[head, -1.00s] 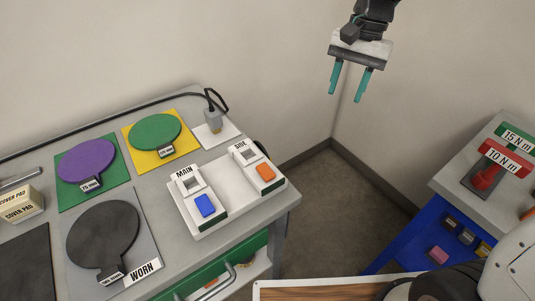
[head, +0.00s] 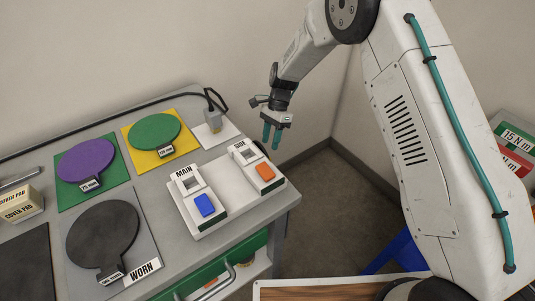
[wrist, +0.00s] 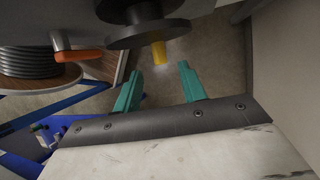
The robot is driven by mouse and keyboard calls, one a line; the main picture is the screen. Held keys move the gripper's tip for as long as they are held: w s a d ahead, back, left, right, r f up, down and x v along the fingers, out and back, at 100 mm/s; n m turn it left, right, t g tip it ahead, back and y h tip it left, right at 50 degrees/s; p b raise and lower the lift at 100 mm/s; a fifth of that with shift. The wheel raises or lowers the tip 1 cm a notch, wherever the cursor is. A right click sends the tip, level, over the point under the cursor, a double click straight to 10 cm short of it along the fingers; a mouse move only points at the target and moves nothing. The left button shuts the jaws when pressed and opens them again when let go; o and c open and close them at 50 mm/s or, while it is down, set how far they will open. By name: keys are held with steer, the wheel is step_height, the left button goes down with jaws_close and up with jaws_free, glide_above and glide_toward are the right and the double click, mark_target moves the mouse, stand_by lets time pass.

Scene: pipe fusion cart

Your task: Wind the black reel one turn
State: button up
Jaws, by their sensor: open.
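My gripper (head: 271,139) is open and points down, just past the right end of the grey bench in the head view. In the wrist view my two teal fingers (wrist: 160,82) are apart with nothing between them. A black reel-like part with round flanges (wrist: 148,34) is at the top of the wrist view, with a yellow peg (wrist: 158,53) pointing toward the gap between my fingers, apart from them. Only a black rim (head: 260,147) shows behind the bench end in the head view.
The grey bench (head: 165,187) carries a white switch panel (head: 228,196), coloured pads and a cable plug (head: 213,121). A blue cart (head: 397,250) stands at right, largely behind my arm. Floor (head: 318,190) shows between them.

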steer(key=x, duration=0.5)
steer(key=shift+s+f, duration=0.2)
steer(key=shift+f, duration=0.15)
jaws_close()
